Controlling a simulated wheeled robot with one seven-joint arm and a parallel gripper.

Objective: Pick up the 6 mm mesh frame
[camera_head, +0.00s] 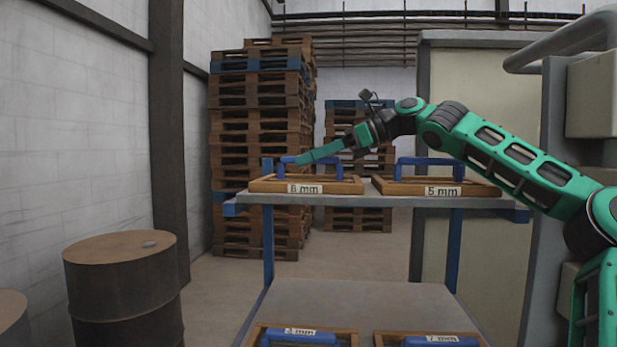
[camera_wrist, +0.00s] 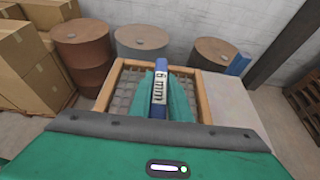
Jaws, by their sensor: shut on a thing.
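The 6 mm mesh frame (camera_head: 345,187) is a wooden frame with a blue handle and a white "6 mm" label, at the left of the upper shelf (camera_head: 375,201). In the head view it appears to rest flat on that shelf. In the wrist view, its wooden rim (camera_wrist: 204,97) surrounds grey mesh. My gripper (camera_head: 296,160) comes from the right and is shut on the blue handle. In the wrist view, the green fingers of my gripper (camera_wrist: 161,90) stand on both sides of the handle, which also carries a "6 mm" label.
A 5 mm frame (camera_head: 443,191) stands to the right on the same shelf. Two more labelled frames, one marked 7 mm (camera_head: 440,338), lie on the lower shelf (camera_head: 360,300). A rusty drum (camera_head: 122,290) stands at left. Pallet stacks (camera_head: 258,130) rise behind.

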